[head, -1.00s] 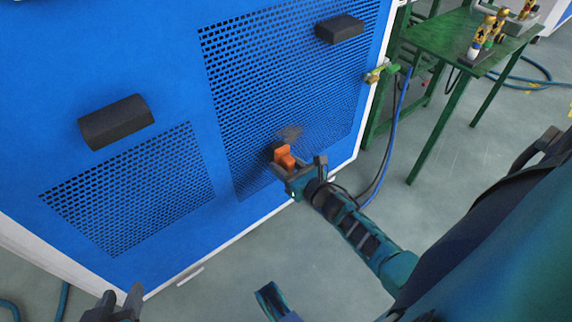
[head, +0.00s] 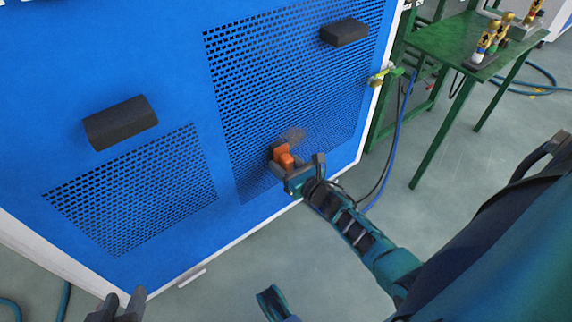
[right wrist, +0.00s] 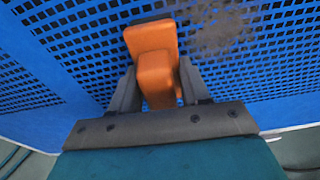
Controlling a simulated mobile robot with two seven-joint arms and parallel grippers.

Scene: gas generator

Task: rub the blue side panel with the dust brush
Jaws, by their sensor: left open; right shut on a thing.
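The blue side panel (head: 180,60) fills the left and middle of the head view, with perforated grilles and two black handles. A brownish dust patch (head: 295,134) marks the lower part of the right grille; it also shows in the right wrist view (right wrist: 213,32). My right gripper (head: 290,172) is shut on the orange dust brush (head: 285,158), held against or very close to the grille, just below and left of the patch. In the right wrist view the brush (right wrist: 155,65) sits between the fingers; its bristles are hidden. My left gripper (head: 121,303) is open and empty at the bottom left, away from the panel.
A green metal table (head: 450,45) with brass valve fittings (head: 490,40) stands at the right. Black and blue hoses (head: 400,130) hang beside the panel's right edge, below a yellow-green valve (head: 383,76). The grey floor (head: 340,240) in front is mostly clear.

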